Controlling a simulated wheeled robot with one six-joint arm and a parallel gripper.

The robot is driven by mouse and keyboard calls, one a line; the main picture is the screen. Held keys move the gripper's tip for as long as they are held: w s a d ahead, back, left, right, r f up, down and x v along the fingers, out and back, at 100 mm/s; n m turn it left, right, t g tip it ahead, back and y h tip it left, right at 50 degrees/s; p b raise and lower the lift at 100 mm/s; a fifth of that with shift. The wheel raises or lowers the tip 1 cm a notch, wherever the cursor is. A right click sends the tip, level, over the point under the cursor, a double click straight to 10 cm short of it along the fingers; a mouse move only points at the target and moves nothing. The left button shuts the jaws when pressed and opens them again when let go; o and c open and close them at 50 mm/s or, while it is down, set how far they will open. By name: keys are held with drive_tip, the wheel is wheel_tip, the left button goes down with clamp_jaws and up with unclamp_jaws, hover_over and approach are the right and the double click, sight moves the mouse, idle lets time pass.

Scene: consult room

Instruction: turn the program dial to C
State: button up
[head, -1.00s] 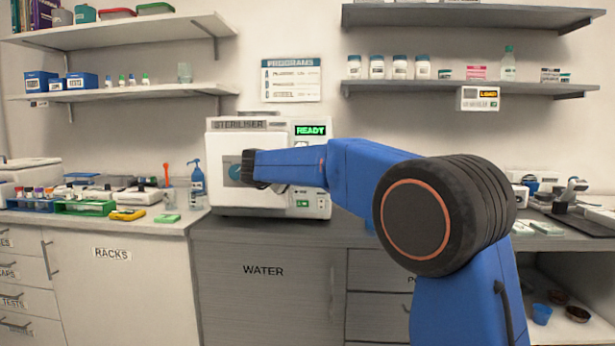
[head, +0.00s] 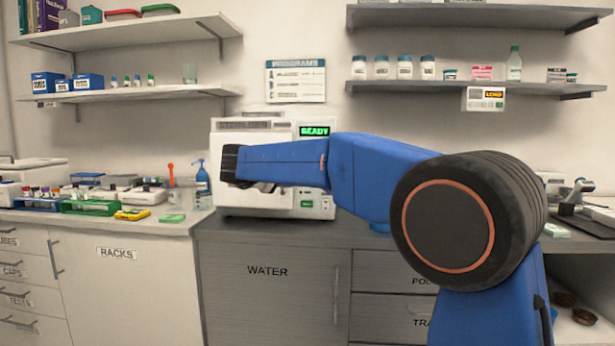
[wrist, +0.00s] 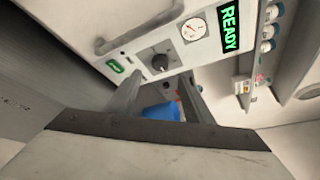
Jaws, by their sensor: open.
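The steriliser (head: 224,192) is a white box on the worktop with a green READY display (head: 314,131), which also shows in the wrist view (wrist: 229,28). The program dial (wrist: 160,62) is a dark round knob with a pale mark on the front panel, between a round gauge (wrist: 193,29) and a green-lit switch (wrist: 115,65). I cannot read which letter the dial points to. My gripper (wrist: 160,79) is open and empty, its two fingertips just short of the dial and roughly either side of it. In the head view my arm hides the dial and much of the steriliser front.
A door handle (wrist: 135,40) sticks out beside the dial. A blue object (wrist: 160,112) shows beyond the fingers. A PROGRAMS chart (head: 295,81) hangs above the steriliser. Shelves hang above.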

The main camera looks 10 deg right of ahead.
drive_tip(key=v, duration=0.9)
drive_tip(key=shift+s, duration=0.15)
